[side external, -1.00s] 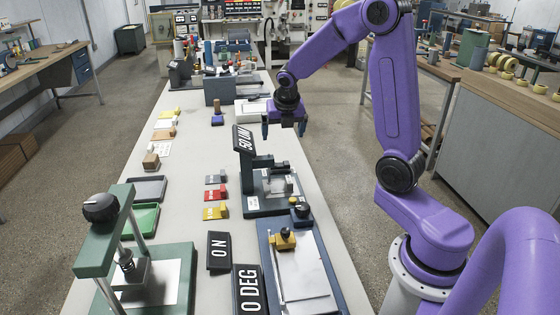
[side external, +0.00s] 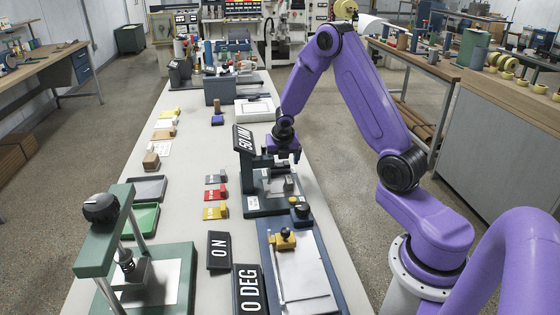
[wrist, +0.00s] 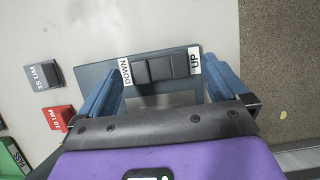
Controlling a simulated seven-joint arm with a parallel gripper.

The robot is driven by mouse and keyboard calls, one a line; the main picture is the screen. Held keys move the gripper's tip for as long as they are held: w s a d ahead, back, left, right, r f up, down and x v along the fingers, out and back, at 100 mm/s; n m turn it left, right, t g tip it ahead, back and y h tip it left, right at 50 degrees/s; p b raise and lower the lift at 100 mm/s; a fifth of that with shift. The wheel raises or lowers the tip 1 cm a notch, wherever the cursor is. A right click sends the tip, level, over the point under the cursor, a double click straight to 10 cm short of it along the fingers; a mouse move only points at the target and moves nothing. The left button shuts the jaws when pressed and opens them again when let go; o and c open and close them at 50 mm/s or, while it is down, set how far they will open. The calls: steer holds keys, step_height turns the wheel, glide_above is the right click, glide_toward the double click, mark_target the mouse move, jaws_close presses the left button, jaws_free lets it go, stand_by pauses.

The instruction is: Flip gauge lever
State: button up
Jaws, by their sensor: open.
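The gauge is a dark green stand (side external: 266,206) with a tilted display (side external: 243,139) that appears to read "50 UM". In the wrist view, its dark lever (wrist: 160,69) lies between a white "DOWN" label (wrist: 126,71) on the left and an "UP" label (wrist: 195,60) on the right. My gripper (side external: 284,155) is over the gauge's top, fingers pointing down. In the wrist view, my open gripper (wrist: 165,80) has one blue finger on each side of the lever area. Whether a finger touches the lever cannot be told.
Grey (side external: 216,178), red (side external: 217,194) and yellow (side external: 214,212) blocks lie left of the gauge. A blue plate fixture (side external: 326,270), "ON" sign (side external: 219,250) and "0 DEG" sign (side external: 249,290) stand in front. A green press (side external: 105,230) is at front left.

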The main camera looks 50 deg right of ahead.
steer(key=shift+w+f, duration=0.15)
steer(key=shift+f, duration=0.2)
steer(key=c, duration=1.1)
steer(key=shift+o, duration=0.2)
steer(key=shift+d+t+y, duration=0.4)
steer(key=shift+t+y, duration=0.1)
steer(key=shift+t, duration=0.2)
steer(key=shift+d, duration=0.1)
steer(key=shift+s+m+y, duration=0.25)
steer(key=shift+m+y, duration=0.05)
steer(key=shift+y, duration=0.1)
steer(key=o, duration=1.1)
steer(key=shift+c, duration=0.2)
steer(key=shift+w+h, duration=0.15)
steer(key=shift+h, duration=0.15)
